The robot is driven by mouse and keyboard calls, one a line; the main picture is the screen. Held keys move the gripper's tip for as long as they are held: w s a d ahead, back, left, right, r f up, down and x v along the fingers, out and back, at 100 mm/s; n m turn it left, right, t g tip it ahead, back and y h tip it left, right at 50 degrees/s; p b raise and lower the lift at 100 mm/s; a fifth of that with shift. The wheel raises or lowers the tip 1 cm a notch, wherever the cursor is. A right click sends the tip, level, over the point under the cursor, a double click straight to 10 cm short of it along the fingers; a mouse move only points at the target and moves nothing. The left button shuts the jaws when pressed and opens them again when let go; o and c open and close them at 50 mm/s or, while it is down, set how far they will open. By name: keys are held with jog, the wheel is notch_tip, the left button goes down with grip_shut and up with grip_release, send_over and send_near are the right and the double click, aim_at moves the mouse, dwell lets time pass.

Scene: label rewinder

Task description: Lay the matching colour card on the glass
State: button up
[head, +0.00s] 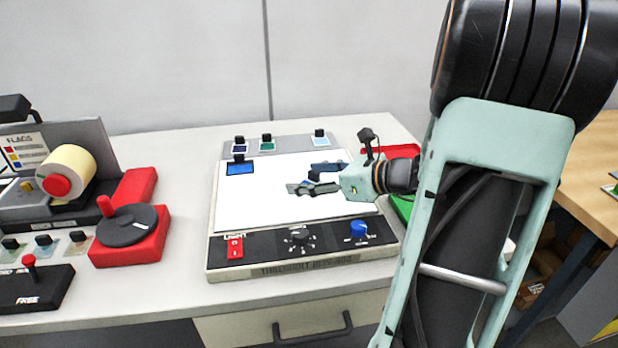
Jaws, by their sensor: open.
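A light box with a white glass top (270,205) sits on the bench in the head view. A blue card (240,169) with a black knob lies on the glass near its upper left corner. Behind the glass, a grey strip (292,143) bears a dark blue card (239,147), a green card (267,144) and a light blue card (320,139), each with a black knob. My gripper (304,179) is open and empty over the right half of the glass, pointing left. It is apart from the blue card.
The light box front has a red switch (234,247), a black dial (299,238) and a blue knob (359,230). A red-based turntable (130,250) and a label roll (68,172) stand left. Red and green trays (400,207) are partly hidden behind my arm.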

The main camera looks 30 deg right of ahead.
jog(key=shift+r, duration=0.2)
jog(key=shift+s+d+r, duration=0.1)
jog(key=shift+s+d, duration=0.15)
jog(key=p+v, duration=0.1)
jog(key=v, duration=1)
jog(key=shift+s+p, duration=0.15)
jog(key=shift+p, duration=0.25)
